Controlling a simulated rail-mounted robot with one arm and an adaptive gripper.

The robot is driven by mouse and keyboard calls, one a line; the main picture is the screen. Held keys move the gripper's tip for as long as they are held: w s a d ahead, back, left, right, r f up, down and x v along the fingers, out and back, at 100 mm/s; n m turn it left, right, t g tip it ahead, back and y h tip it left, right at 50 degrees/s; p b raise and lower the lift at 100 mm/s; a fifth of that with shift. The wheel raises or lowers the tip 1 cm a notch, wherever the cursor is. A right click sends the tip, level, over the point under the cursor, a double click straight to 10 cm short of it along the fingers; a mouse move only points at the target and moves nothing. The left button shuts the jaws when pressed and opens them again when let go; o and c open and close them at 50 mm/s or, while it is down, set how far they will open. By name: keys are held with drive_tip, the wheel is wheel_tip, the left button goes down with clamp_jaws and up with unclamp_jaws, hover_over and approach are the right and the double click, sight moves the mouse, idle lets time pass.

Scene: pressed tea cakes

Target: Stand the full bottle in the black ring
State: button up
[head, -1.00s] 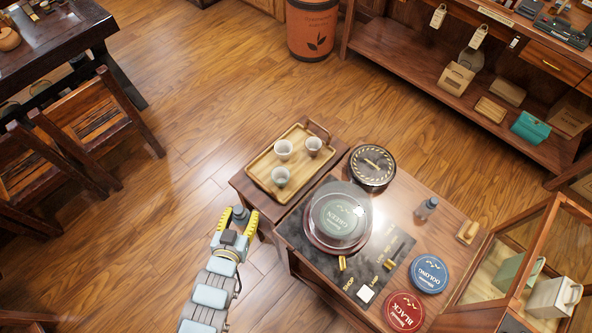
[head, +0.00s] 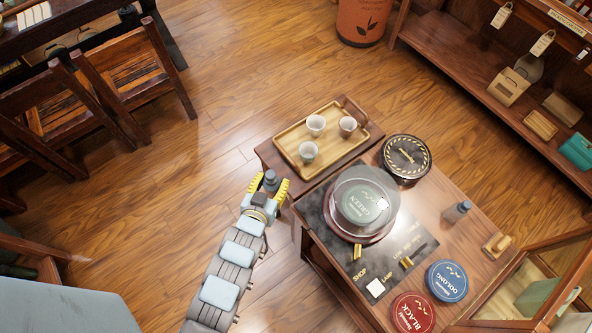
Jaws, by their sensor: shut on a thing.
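My gripper (head: 269,187), with yellow fingers, is shut on a small dark grey bottle (head: 270,178) left of the low table. The bottle's top shows between the fingers; its lower part and how full it is are hidden. A second similar grey bottle (head: 458,211) stands on the right part of the wooden table (head: 425,200). A round black piece with a yellow-striped rim (head: 407,157) lies at the table's far edge; I cannot tell if it is the black ring.
A wooden tray (head: 292,149) with three cups stands just beyond my gripper. A glass dome (head: 362,203) covers a green tea cake on the dark panel. A glass case (head: 525,290) stands at right.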

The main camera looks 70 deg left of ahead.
drive_tip(key=shift+w+a+f+b, duration=0.5)
drive_tip(key=shift+w+f+b, duration=0.35)
drive_tip(key=shift+w+f, duration=0.4)
drive_tip(key=shift+w+a+f+b, duration=0.5)
drive_tip(key=shift+w+f+b, duration=0.4)
drive_tip(key=shift+w+f, duration=0.35)
drive_tip(key=shift+w+a+f+b, duration=0.5)
drive_tip(key=shift+w+f+b, duration=0.35)
drive_tip(key=shift+w+f, duration=0.4)
drive_tip(key=shift+w+f+b, duration=0.2)
drive_tip(key=shift+f+b, duration=0.1)
drive_tip(key=shift+f, duration=1.2)
drive_tip(key=shift+f, duration=0.15)
drive_tip(key=o, duration=1.2)
